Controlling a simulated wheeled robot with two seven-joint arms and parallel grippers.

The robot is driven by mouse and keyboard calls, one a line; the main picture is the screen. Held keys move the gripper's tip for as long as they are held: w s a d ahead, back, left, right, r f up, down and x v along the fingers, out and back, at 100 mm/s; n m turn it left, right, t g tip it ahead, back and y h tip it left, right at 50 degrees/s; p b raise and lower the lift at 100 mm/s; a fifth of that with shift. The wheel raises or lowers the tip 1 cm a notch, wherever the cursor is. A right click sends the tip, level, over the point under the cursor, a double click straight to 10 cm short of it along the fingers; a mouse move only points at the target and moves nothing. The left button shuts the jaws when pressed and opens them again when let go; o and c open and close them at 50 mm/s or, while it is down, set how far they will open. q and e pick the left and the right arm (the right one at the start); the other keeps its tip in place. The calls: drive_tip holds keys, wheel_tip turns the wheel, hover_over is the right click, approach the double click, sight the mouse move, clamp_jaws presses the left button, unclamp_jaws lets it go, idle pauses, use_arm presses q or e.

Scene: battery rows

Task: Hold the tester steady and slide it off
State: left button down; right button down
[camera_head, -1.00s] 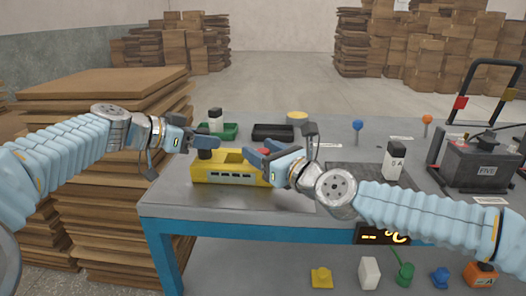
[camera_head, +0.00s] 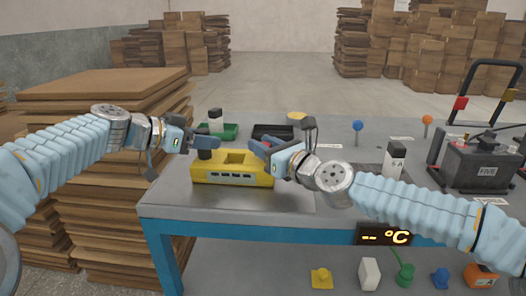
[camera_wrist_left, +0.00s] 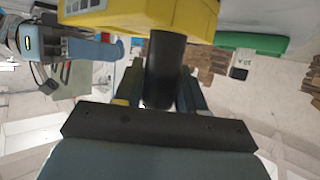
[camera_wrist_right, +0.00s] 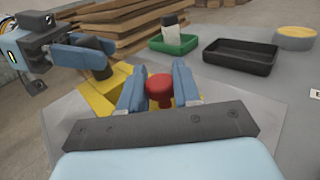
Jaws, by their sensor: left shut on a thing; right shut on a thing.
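The yellow tester (camera_head: 232,176) stands near the table's front left edge, with a slot in its top. My left gripper (camera_head: 206,146) is shut on the black post (camera_wrist_left: 164,70) at the tester's left end. The left wrist view shows the post between the fingers, against the yellow body. My right gripper (camera_head: 263,147) is above the tester's right end. In the right wrist view it is shut on a red knob (camera_wrist_right: 160,88), with yellow tester surface (camera_wrist_right: 105,93) behind. Whether the knob touches the tester is hidden.
A green tray (camera_head: 230,133) holding a block and an empty black tray (camera_head: 273,133) lie behind the tester. A black battery (camera_head: 484,168) stands at the far right. Cardboard stacks (camera_head: 95,90) are at the left.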

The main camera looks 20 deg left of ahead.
drive_tip(key=shift+w+r, duration=0.1)
drive_tip(key=shift+w, duration=0.5)
drive_tip(key=c, duration=0.9)
unclamp_jaws()
drive_tip(key=shift+o, duration=0.2)
drive_tip(key=v, duration=1.2)
use_arm(q)
drive_tip(key=c, duration=0.6)
unclamp_jaws()
drive_tip(key=shift+o, duration=0.2)
drive_tip(key=shift+s, duration=0.15)
